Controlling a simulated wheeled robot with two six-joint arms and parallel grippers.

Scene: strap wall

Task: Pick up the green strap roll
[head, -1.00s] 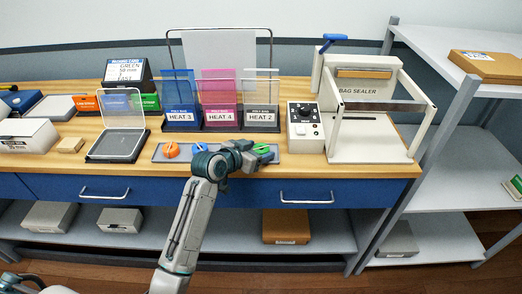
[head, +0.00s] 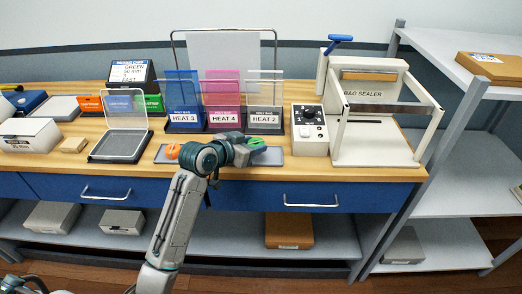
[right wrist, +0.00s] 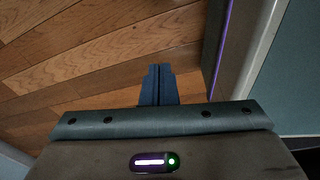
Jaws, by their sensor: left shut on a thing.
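The green strap roll (head: 257,142) shows at the fingertips of my left gripper (head: 249,146), over the right part of the grey mat (head: 273,157) at the bench's front. My left gripper is shut on the roll; its fingers and wrist hide part of it. I cannot tell whether the roll is clear of the mat. An orange strap roll (head: 172,151) lies at the mat's left end, beside my left wrist. The blue roll is hidden behind my arm. My right gripper (right wrist: 158,84) is in the right wrist view, its fingers together and empty above the wooden floor.
Behind the mat stand bag holders in blue (head: 183,100), pink (head: 222,98) and clear (head: 265,100). A bag sealer (head: 375,145) and its control box (head: 309,130) stand to the right. An open clear-lidded case (head: 118,146) is to the left. Grey shelves (head: 466,170) stand at far right.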

